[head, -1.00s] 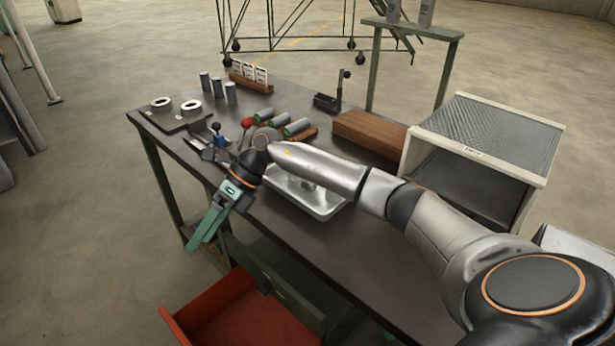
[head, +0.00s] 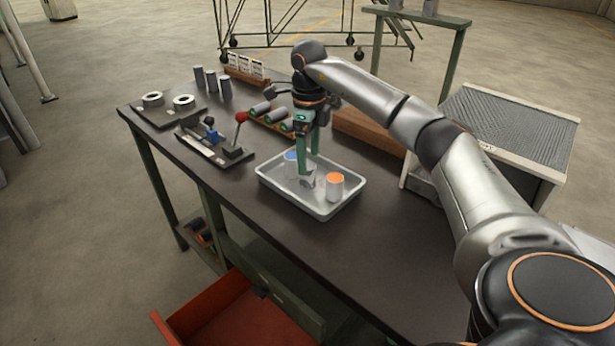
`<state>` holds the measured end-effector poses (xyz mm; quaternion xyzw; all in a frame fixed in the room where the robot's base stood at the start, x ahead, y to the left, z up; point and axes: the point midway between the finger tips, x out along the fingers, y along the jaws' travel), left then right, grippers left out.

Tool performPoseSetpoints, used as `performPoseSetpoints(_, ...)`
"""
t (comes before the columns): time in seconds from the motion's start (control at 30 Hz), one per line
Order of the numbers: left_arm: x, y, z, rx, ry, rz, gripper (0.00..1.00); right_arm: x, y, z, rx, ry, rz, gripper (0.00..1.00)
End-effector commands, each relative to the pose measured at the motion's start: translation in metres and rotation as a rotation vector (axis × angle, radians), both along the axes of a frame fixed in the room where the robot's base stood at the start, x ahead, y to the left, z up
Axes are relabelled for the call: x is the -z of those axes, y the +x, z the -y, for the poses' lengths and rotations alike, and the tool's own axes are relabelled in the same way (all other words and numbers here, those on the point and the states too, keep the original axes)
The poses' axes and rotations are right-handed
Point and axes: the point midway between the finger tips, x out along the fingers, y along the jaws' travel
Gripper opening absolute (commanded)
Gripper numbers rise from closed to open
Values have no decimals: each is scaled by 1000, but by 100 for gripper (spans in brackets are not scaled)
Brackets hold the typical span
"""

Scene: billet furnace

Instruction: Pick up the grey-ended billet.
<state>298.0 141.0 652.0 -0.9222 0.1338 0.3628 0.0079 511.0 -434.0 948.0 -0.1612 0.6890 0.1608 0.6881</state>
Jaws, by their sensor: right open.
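A silver metal tray (head: 333,208) sits on the dark workbench. In it stand an orange-ended billet (head: 334,191) at the right and a blue-ended billet (head: 291,168) at the left, partly behind a finger. Between them, at the fingertips, is a grey shape (head: 308,182) that looks like the grey-ended billet; its outline is partly hidden by my fingers. My right gripper (head: 308,168) points down over the tray, its green fingers open and close about the grey shape. I cannot tell whether they touch it. My left gripper is not in view.
A fixture with a red-knobbed lever (head: 240,117) stands left of the tray. A wooden block (head: 365,130) and a mesh-topped box (head: 510,128) are at the right. A red drawer (head: 240,312) hangs open in front.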

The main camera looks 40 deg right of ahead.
Motion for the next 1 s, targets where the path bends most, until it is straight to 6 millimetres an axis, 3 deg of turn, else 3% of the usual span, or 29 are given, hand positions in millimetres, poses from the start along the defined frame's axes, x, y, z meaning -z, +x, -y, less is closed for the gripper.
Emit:
performPoseSetpoints(0.4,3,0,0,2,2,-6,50,50,1,-2,0,0,-1,84)
performPoseSetpoints(0.7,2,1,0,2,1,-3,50,55,1,-2,1,0,1,84)
performPoseSetpoints(1.0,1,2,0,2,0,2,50,55,1,-2,1,0,1,52)
